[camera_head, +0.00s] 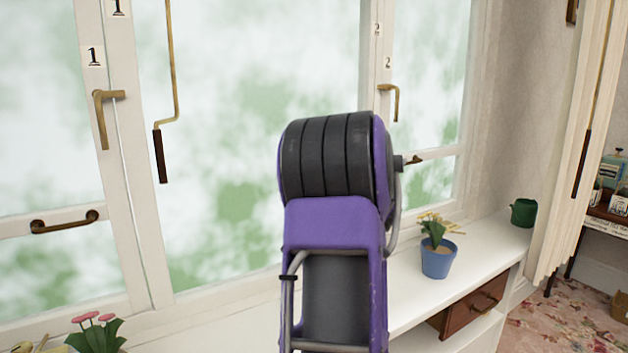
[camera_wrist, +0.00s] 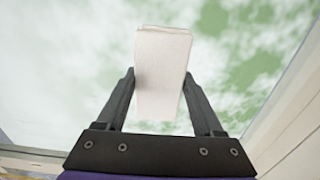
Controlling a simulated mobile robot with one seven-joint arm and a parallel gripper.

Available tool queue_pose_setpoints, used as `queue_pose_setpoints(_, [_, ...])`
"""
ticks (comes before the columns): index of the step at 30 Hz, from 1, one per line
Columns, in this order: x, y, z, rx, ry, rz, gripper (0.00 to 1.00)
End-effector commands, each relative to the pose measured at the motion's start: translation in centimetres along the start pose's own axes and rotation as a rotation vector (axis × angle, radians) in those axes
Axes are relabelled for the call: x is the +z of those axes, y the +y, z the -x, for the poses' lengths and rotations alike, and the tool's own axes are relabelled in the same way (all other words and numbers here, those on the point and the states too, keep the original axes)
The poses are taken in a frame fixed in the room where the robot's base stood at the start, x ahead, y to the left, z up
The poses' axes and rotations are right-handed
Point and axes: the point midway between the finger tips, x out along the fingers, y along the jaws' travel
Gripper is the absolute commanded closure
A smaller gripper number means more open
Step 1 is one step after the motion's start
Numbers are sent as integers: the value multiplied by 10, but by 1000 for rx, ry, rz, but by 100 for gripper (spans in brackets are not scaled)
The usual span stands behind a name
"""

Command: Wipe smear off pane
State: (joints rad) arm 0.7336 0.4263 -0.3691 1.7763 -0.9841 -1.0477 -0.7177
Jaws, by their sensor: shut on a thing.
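My gripper (camera_wrist: 160,95) is shut on a white folded cloth or pad (camera_wrist: 162,60), which stands up between its two dark fingers in the wrist view. The window pane (camera_wrist: 240,50) lies beyond the cloth, with cloudy white smears over green. I cannot tell whether the cloth touches the glass. In the head view the large middle pane (camera_head: 225,130) has white smears across most of it. My purple and black arm stands in front of its right part and hides the gripper and the cloth there.
A blue pot with a plant (camera_head: 438,262) stands on the white sill (camera_head: 490,240), with a dark green pot (camera_head: 523,212) farther right. Pink flowers (camera_head: 97,335) stand at the lower left. Brass handles (camera_head: 104,115) and a hanging rod (camera_head: 160,155) stick out from the frames.

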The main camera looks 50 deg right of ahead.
Motion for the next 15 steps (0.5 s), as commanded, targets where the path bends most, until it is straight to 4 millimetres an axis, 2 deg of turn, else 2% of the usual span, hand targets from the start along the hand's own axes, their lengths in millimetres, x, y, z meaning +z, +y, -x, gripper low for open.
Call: queue_pose_setpoints(15, [0,0,9,0,-1,1,76])
